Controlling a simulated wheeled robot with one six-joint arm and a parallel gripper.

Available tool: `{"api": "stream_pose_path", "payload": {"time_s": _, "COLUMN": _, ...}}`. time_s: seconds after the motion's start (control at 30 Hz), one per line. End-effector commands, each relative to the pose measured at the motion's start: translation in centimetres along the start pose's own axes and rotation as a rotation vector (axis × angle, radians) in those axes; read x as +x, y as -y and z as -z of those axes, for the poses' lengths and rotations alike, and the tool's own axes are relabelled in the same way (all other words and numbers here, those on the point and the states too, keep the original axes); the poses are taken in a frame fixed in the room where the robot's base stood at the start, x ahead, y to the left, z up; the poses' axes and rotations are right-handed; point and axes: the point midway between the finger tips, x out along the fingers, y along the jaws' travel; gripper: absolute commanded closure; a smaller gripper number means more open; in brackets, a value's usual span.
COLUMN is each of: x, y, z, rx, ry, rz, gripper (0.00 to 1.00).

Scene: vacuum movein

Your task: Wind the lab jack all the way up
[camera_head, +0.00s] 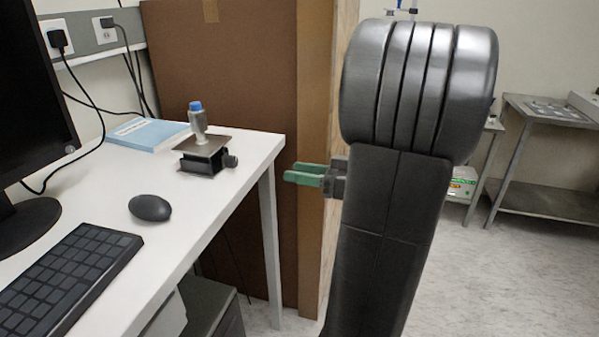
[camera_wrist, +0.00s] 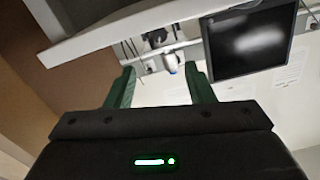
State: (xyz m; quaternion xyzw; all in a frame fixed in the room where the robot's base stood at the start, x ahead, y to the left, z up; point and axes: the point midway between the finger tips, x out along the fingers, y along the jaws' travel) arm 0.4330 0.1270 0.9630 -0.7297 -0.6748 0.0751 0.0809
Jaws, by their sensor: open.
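The lab jack (camera_head: 203,160) stands low on the white desk near its far right corner. Its dark knob (camera_head: 231,161) faces right, towards my gripper. A small bottle with a blue cap (camera_head: 198,120) stands upright on the jack's top plate. My gripper (camera_head: 291,174), with green fingers, is open and empty. It is to the right of the jack, beyond the desk's right edge and apart from the knob. In the wrist view, which looks upside down, the jack (camera_wrist: 156,38) and bottle (camera_wrist: 171,62) show small between the open fingers (camera_wrist: 163,72).
The white desk (camera_head: 110,210) also bears a blue book (camera_head: 148,133), a mouse (camera_head: 150,207), a keyboard (camera_head: 65,279) and a monitor (camera_head: 32,110). A large brown box or panel (camera_head: 225,70) stands behind the desk. Space between gripper and knob looks clear.

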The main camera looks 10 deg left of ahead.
Motion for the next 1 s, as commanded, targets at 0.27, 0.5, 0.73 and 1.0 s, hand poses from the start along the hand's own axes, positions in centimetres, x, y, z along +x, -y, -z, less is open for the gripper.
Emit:
{"api": "stream_pose_path", "payload": {"time_s": 0.27, "x": -0.1, "y": -0.5, "z": 0.9, "rx": 0.213, "ry": -0.002, "rz": -0.001, "gripper": 0.51}}
{"api": "stream_pose_path", "payload": {"time_s": 0.5, "x": -0.1, "y": -1.5, "z": 1.4, "rx": 0.848, "ry": -0.006, "rz": -0.003, "gripper": 0.51}}
{"api": "stream_pose_path", "payload": {"time_s": 0.73, "x": -0.2, "y": -1.9, "z": 1.4, "rx": 1.483, "ry": -0.008, "rz": -0.001, "gripper": 0.51}}
{"api": "stream_pose_path", "payload": {"time_s": 1.0, "x": -0.1, "y": -1.1, "z": 1.0, "rx": 2.218, "ry": -0.005, "rz": 0.000, "gripper": 0.51}}
